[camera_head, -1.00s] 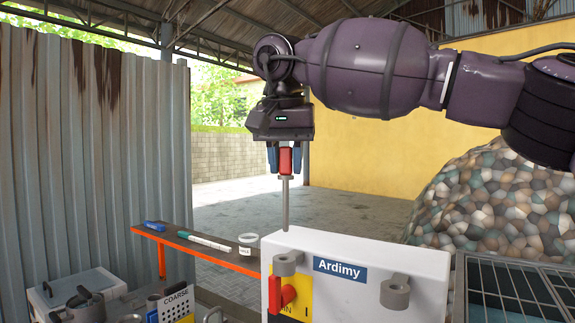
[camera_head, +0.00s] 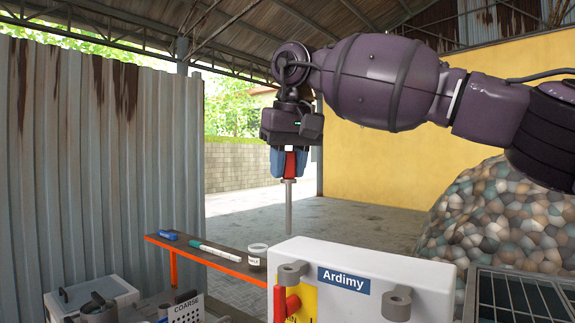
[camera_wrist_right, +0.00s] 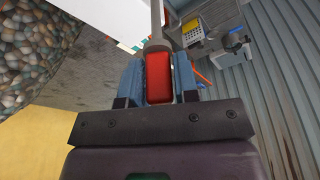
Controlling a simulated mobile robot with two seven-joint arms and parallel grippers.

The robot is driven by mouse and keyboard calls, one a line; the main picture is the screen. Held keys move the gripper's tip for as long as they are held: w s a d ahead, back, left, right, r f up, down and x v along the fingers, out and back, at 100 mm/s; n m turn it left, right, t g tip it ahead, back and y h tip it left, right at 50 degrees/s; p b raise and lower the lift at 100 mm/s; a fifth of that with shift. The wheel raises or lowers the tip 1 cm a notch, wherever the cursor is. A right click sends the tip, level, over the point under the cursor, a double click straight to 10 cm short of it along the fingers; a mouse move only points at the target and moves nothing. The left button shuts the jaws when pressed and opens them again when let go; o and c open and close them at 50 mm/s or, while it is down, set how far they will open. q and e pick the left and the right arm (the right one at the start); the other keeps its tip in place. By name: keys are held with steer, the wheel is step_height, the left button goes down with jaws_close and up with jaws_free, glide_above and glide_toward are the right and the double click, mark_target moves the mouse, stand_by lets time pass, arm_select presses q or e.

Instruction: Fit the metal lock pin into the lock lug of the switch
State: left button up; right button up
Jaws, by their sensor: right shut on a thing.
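My right gripper (camera_head: 289,160) is shut on the red handle of the metal lock pin (camera_head: 288,208), which hangs upright with its grey shaft pointing down. The red handle (camera_wrist_right: 159,78) also shows between the blue fingers in the right wrist view. The pin's tip is in the air, a little above the top of the white switch box (camera_head: 375,262) marked "Ardimy". Two grey ring-shaped lugs sit on the box front, a left lug (camera_head: 291,273) and a right lug (camera_head: 397,302). The red switch lever (camera_head: 280,303) is below the left lug. My left gripper is not in view.
An orange-edged shelf (camera_head: 222,262) behind the box holds a blue object (camera_head: 168,235), a marker (camera_head: 214,250) and a tape roll (camera_head: 257,255). A grey bin with a grate (camera_head: 515,298) stands at right. A "COARSE" box (camera_head: 186,311) is at lower left.

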mark_target(287, 208)
steer(key=shift+f, duration=0.1)
steer(key=shift+f+b, duration=1.15)
steer(key=shift+f, duration=2.3)
steer(key=shift+f+b, duration=1)
steer(key=shift+f, duration=1.85)
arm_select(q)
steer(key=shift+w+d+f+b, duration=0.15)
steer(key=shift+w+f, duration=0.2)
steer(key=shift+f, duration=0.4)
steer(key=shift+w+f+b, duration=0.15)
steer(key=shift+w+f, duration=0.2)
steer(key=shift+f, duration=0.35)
arm_select(e)
steer(key=shift+f, duration=0.9)
steer(key=o, duration=1)
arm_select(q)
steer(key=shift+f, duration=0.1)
arm_select(e)
steer(key=v, duration=1)
steer(key=shift+r, duration=0.4)
